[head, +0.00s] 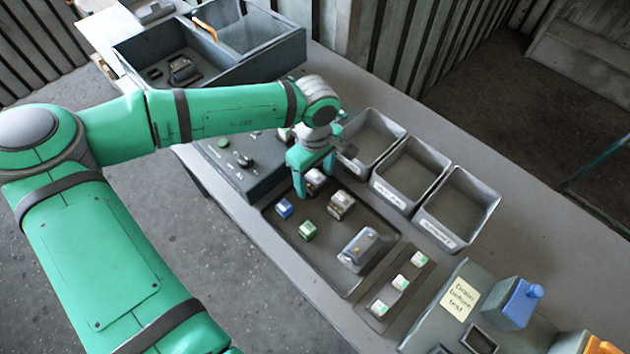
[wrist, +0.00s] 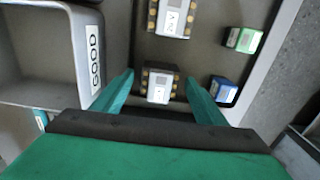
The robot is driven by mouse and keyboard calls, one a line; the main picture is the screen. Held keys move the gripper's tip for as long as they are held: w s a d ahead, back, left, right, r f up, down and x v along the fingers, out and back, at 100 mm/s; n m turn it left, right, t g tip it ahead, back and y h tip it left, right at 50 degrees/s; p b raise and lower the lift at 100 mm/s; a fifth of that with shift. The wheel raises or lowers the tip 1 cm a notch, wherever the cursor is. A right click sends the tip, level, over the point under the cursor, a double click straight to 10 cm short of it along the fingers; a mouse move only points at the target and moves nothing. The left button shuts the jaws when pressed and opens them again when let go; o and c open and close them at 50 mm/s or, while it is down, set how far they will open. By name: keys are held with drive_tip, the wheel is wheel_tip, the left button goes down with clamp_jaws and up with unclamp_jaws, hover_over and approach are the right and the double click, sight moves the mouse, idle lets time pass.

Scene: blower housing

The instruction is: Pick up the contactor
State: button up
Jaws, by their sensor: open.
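Two similar blocks with pale faces and brass terminals along their sides lie in the dark parts tray (head: 277,222). Either could be the contactor; their small labels do not settle which. The nearer block (wrist: 159,87) lies between my fingers in the wrist view and shows below my gripper in the head view (head: 315,180). The other block (wrist: 171,17) is farther along the tray, outside my fingers, and also shows in the head view (head: 341,204). My gripper (wrist: 158,80) is open and points down, one finger on each side of the nearer block. Contact cannot be told.
A blue block (head: 284,208), a green block (head: 307,230) and a larger grey unit (head: 359,250) share the tray. Three open bins (head: 460,210) stand along its far side; the closest bears a GOOD label (wrist: 94,55). A control box (head: 240,165) stands left of the tray.

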drive_tip(key=c, duration=1.1)
drive_tip(key=shift+o, duration=0.2)
drive_tip(key=shift+r, duration=0.15)
